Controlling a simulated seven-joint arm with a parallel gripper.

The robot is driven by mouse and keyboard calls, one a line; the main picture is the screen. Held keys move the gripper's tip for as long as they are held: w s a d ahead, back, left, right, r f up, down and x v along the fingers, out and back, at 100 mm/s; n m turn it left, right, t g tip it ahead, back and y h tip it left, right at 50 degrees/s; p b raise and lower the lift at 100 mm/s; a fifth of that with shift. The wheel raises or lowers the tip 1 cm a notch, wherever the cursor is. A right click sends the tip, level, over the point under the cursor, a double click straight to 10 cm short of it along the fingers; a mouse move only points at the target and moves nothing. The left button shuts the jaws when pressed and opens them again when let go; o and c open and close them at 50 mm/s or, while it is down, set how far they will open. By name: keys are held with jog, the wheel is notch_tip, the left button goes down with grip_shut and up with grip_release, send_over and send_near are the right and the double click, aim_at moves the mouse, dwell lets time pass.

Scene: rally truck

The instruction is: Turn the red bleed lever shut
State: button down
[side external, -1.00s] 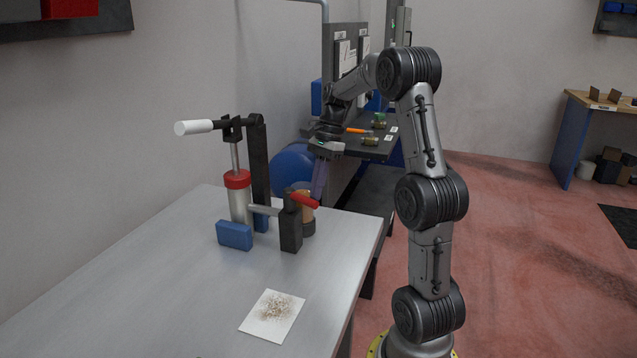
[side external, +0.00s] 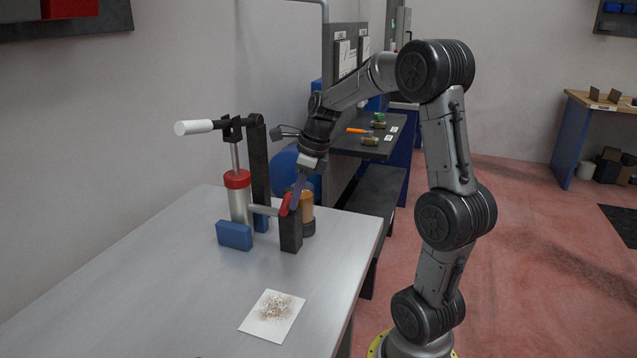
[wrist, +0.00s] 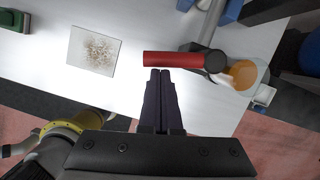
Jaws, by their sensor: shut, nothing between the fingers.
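The red bleed lever (side external: 284,204) sits on top of the black valve block (side external: 291,232) on the metal bench. In the side view it slants toward the lower left. In the wrist view the lever (wrist: 172,59) reaches left from its dark round pivot (wrist: 215,62). My gripper (side external: 294,203) is shut and empty, with its dark purple fingers beside the lever. In the wrist view my gripper's fingertips (wrist: 160,72) are right at the lever's lower edge, nearer its free end. I cannot tell whether they touch it.
An amber jar (side external: 306,199) stands close behind the block. A hand pump (side external: 240,203) with a white handle (side external: 193,127) and a blue block (side external: 234,235) stand to the left. A speckled white card (side external: 271,314) lies in front; the bench around it is clear.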

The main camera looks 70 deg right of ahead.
jog(key=shift+w+a, duration=0.4)
jog(key=shift+w, duration=0.4)
jog(key=s+r, duration=0.7)
jog(key=r, duration=0.3)
jog(key=s+a+r+n+t, duration=0.1)
jog(key=s+a+n, duration=0.1)
jog(key=a+n, duration=0.5)
jog(key=s+a+n, duration=0.2)
jog(key=a+n, duration=0.2)
jog(key=a, duration=0.6)
jog(key=s+a+f+n, duration=0.1)
jog(key=f+n, duration=0.3)
jog(key=n, duration=0.7)
jog(key=s+a+f+n+t, duration=0.1)
jog(key=s+f+n, duration=0.3)
jog(key=n, duration=0.7)
jog(key=shift+s+a+h, duration=0.15)
jog(key=shift+s+h, duration=0.2)
jog(key=shift+h, duration=0.05)
